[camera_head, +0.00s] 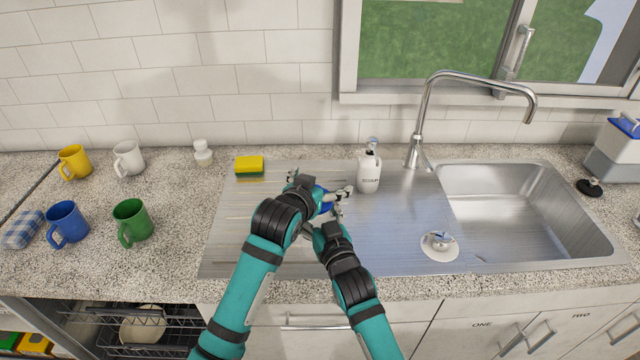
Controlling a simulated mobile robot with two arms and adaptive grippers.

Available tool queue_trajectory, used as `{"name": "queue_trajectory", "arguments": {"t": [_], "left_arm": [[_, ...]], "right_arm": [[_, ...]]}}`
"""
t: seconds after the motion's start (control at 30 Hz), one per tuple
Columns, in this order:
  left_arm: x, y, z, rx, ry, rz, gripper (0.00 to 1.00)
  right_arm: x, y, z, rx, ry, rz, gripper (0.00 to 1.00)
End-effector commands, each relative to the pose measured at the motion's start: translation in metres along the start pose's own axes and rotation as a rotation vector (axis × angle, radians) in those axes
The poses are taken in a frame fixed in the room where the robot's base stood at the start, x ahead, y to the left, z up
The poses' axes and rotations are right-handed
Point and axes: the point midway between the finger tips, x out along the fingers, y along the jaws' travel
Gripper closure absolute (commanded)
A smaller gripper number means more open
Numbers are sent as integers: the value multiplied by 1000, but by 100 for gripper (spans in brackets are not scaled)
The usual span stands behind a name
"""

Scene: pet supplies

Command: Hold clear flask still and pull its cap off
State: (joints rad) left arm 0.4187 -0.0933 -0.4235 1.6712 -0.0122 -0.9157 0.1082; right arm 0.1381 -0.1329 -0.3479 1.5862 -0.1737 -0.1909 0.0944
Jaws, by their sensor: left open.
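A blue object (325,208) shows between my two grippers over the steel drainboard, mostly hidden by them. I cannot tell whether it is part of the flask or its cap; no clear flask body can be made out. My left gripper (318,186) is open, close around or beside the blue object. My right gripper (334,212) is just in front of it, small and overlapped, and its finger opening cannot be made out. Whether either gripper touches the object is unclear.
A soap bottle (369,172) stands just right of the grippers, with the tap (419,150) and sink (530,215) beyond. A yellow-green sponge (249,165) lies behind left. Several mugs (131,222) stand at left. The drainboard's front left (225,250) is clear.

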Motion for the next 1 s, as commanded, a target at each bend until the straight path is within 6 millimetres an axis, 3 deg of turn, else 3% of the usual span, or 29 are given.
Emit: {"name": "queue_trajectory", "arguments": {"t": [0.27, 1.0], "left_arm": [[1, 0, 0, 0, 1, 0, 3], [1, 0, 0, -1, 0, 1, 99]], "right_arm": [[0, 0, 1, -1, -3, 1, 92], [0, 0, 1, -1, -3, 0, 92]]}}
